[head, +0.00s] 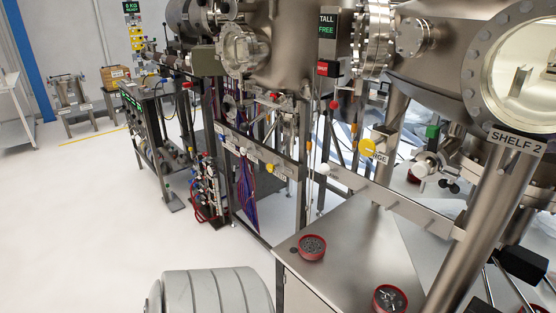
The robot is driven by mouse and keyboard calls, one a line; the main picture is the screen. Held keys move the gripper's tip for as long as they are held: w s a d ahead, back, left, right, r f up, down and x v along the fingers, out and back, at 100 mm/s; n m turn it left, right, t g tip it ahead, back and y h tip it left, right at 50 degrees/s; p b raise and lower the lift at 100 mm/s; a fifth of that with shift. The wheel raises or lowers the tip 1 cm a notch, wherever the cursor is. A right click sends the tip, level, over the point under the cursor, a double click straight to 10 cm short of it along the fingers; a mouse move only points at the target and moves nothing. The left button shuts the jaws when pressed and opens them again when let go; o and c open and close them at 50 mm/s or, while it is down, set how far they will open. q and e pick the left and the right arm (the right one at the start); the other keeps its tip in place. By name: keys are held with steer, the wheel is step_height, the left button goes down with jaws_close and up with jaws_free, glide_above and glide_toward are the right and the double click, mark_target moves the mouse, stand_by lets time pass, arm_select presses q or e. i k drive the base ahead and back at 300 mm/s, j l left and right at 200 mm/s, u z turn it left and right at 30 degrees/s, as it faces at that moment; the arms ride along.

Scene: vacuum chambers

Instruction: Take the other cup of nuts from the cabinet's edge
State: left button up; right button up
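A red round cup (312,247) filled with small grey pieces like nuts stands upright near the left edge of the grey cabinet top (345,262). A second red cup (389,299) stands closer to me on the same top, near the bottom of the head view. It holds a few dark and shiny metal pieces, too small to name. Neither gripper shows in the head view, and nothing is seen touching either cup.
A small dark disc (293,250) lies left of the first cup. A grey ribbed object (215,292) stands left of the cabinet. Open floor (80,220) lies farther left.

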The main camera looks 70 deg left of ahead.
mark_target(312, 247)
steer(key=u, duration=1.95)
